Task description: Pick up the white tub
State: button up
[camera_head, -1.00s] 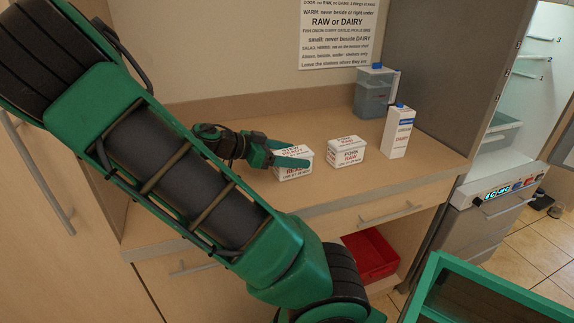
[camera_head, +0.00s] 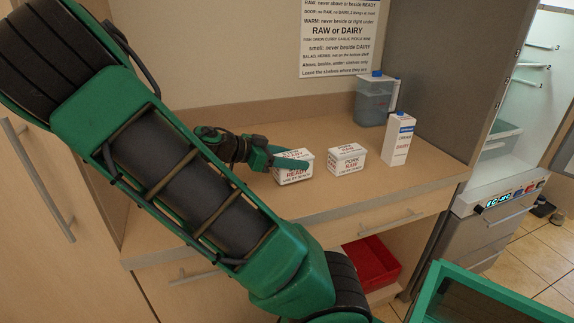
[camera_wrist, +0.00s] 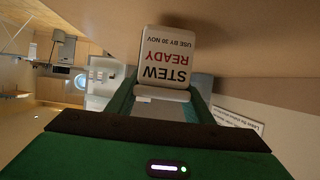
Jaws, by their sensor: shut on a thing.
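A white tub with a lid (camera_head: 294,176), marked STEW READY, is at the counter's middle, held between the fingers of my gripper (camera_head: 288,161). In the wrist view the same tub (camera_wrist: 166,58) fills the space between the two green fingers, its label reading STEW READY, USE BY 30 NOV. My gripper (camera_wrist: 162,100) is shut on it. I cannot tell whether its base clears the counter. A second white tub (camera_head: 346,161), marked PORK RAW, stands to its right, apart from it.
A white and blue dairy carton (camera_head: 398,142) and a blue-grey lidded container (camera_head: 374,102) stand further right on the counter (camera_head: 240,205). An open fridge (camera_head: 505,140) is at the right. A red bin (camera_head: 372,262) sits below the counter. A printed sign (camera_head: 341,45) hangs on the wall.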

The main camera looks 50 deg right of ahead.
notch_tip(320, 180, up, 3)
jog(key=shift+a, duration=0.1)
jog(key=s+a+r, duration=0.6)
jog(key=s+a, duration=0.2)
jog(key=shift+r, duration=0.3)
jog(key=shift+s, duration=0.1)
